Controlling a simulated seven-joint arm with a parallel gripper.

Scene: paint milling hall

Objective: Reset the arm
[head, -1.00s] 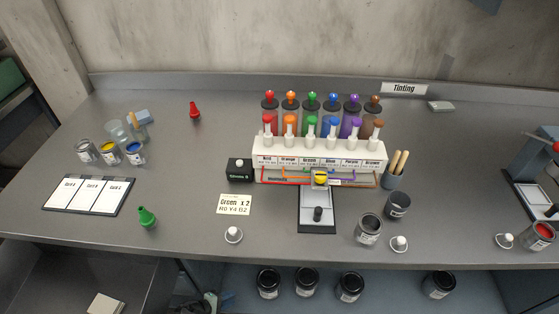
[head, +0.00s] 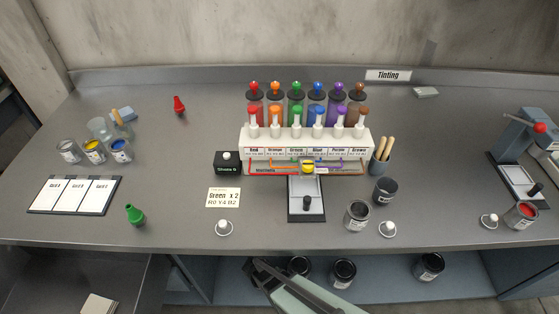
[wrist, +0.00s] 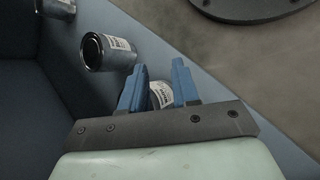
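My gripper (wrist: 160,78) is open in the wrist view, with its two blue fingers apart and nothing held between them. A labelled can (wrist: 161,95) shows in the gap, beyond the fingers; I see no contact. In the head view my gripper (head: 256,270) is at the bottom centre, in front of the bench's front edge and over the lower shelf. Its fingers are hard to make out there.
The grey bench (head: 180,215) carries a tinting rack (head: 300,150) with coloured bottles, open cans (head: 357,214), a green nozzle (head: 135,213) and a card holder (head: 75,195). Dark cans (head: 343,272) stand on the shelf below. Bare bench lies left of centre.

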